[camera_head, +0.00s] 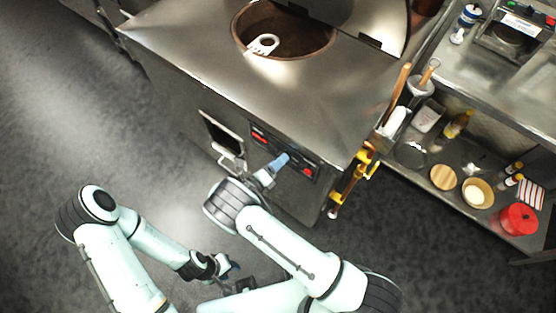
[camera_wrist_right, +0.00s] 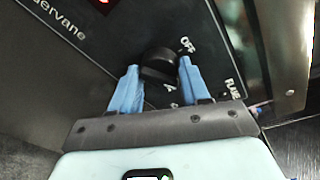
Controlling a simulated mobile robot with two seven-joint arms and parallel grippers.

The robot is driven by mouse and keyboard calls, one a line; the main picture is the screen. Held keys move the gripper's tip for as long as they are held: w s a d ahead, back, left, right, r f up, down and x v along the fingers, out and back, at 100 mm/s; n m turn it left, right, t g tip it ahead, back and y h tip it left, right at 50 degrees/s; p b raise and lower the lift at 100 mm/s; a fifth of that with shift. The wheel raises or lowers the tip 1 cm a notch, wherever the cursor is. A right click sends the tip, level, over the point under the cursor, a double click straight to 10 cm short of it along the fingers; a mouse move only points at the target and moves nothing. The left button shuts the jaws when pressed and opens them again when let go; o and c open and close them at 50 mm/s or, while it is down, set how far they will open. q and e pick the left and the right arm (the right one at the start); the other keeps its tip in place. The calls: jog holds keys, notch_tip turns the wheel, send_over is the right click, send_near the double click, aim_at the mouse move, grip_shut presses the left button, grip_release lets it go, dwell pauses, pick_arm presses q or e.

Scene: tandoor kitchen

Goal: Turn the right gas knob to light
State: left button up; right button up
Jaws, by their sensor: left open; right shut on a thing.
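The right gas knob (camera_wrist_right: 159,62) is black and round. In the right wrist view it sits on the dark control panel (camera_wrist_right: 75,45), between the two blue fingers of my right gripper (camera_wrist_right: 157,80). The gripper is shut on it. "OFF" and "FLAME" are printed to the knob's right; other marks below it are partly hidden. In the head view my right gripper (camera_head: 281,160) reaches the panel on the front of the steel tandoor (camera_head: 250,85), and the knob is hidden there. My left gripper (camera_head: 231,268) is open and empty, low over the floor, away from the tandoor.
Yellow gas fittings (camera_head: 362,165) stick out at the tandoor's right corner. A small open hatch (camera_head: 222,135) is left of the panel. A shelf (camera_head: 415,175) with jars, bowls and a red pot (camera_head: 518,219) stands to the right. The floor at left is clear.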

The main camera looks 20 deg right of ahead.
dwell(0.5)
jog(key=o, duration=1)
jog(key=shift+o, duration=0.2)
pick_arm(q)
jog(key=shift+s+f+b, duration=0.7)
jog(key=shift+f+b, duration=0.15)
jog(key=shift+f, duration=0.15)
pick_arm(e)
jog(key=v, duration=1.3)
jog(key=shift+s, duration=0.15)
jog(key=shift+a, duration=0.15)
